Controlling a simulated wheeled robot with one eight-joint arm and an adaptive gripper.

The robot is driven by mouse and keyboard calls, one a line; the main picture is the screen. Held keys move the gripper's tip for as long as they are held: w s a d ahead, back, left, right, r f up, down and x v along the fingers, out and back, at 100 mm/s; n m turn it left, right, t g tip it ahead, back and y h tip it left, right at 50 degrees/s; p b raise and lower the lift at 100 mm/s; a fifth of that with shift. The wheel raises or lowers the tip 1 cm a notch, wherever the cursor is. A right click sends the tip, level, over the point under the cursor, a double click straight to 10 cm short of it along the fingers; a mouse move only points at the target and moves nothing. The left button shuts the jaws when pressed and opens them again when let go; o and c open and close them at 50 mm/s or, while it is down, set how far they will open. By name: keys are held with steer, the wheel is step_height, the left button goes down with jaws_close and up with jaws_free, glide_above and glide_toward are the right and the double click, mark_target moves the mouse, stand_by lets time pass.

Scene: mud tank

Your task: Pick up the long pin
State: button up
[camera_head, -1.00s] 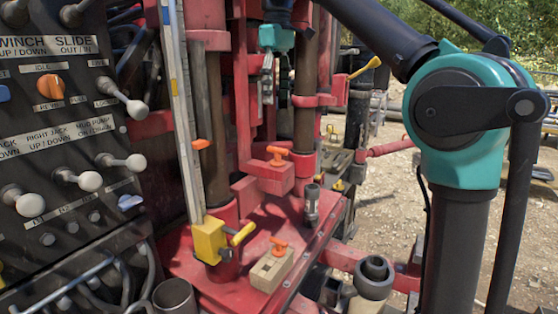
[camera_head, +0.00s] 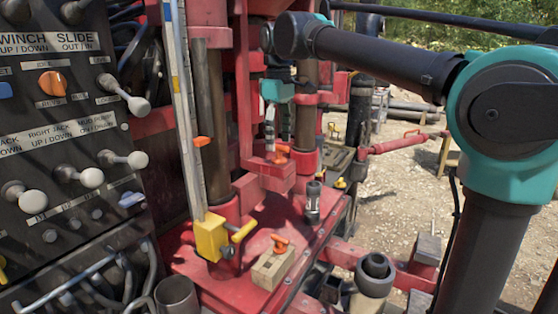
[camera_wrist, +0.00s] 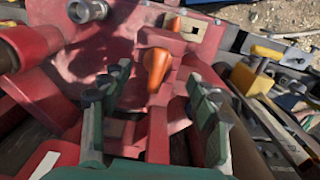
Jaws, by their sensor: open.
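An orange-handled pin (camera_head: 281,155) stands in a red bracket (camera_head: 265,185) on the rig; its shaft is hidden. A second orange-handled pin (camera_head: 280,243) stands in a pale block (camera_head: 272,268) on the red deck. I cannot tell by length which is the long pin. My gripper (camera_head: 270,142) points down just above the bracket pin, open and empty. In the wrist view, the bracket pin's handle (camera_wrist: 157,65) shows between and just beyond the open fingertips (camera_wrist: 157,82), not gripped. The block pin (camera_wrist: 173,23) lies farther off there.
A control panel (camera_head: 65,130) with levers fills the left. A yellow clamp (camera_head: 211,238) with a tall scale stands beside the block. Red uprights and dark cylinders stand close around my gripper. A metal fitting (camera_head: 313,202) stands on the deck to the right.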

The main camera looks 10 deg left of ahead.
mark_target(279, 150)
step_height(279, 150, down, 4)
steer(key=shift+w+f, duration=0.15)
steer(key=shift+c, duration=0.2)
steer(key=c, duration=1.3)
step_height(279, 150, up, 20)
